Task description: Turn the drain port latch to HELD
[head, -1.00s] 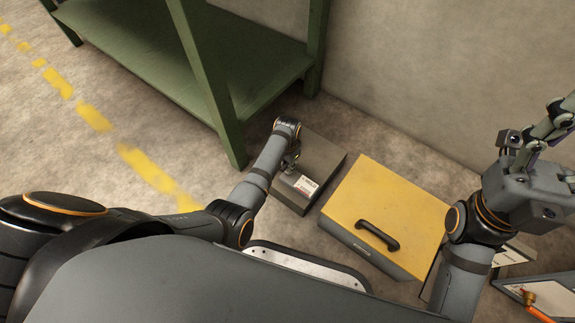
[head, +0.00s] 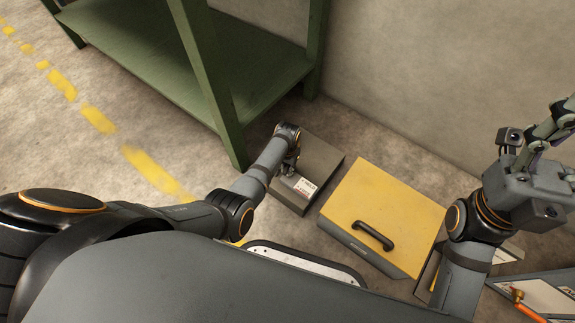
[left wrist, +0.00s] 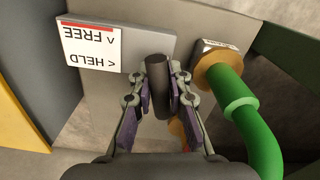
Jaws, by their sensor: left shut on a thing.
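The drain port is a grey box (head: 318,160) on the floor by the wall in the head view. In the left wrist view its front face (left wrist: 205,18) carries a white label (left wrist: 88,45) reading FREE and HELD, upside down, beside a dark latch handle (left wrist: 157,88). My left gripper (left wrist: 158,85) is shut on the handle, one finger on each side; it shows in the head view at the box front (head: 290,168). The handle's base is partly hidden by the fingers. My right gripper (head: 538,140) is raised at the right, empty, its fingers apart.
A green pipe (left wrist: 245,110) with a brass fitting (left wrist: 215,72) stands close right of the handle in the wrist view. A yellow-lidded case (head: 385,210) with a black handle sits right of the box. A green shelf frame (head: 215,75) stands behind left.

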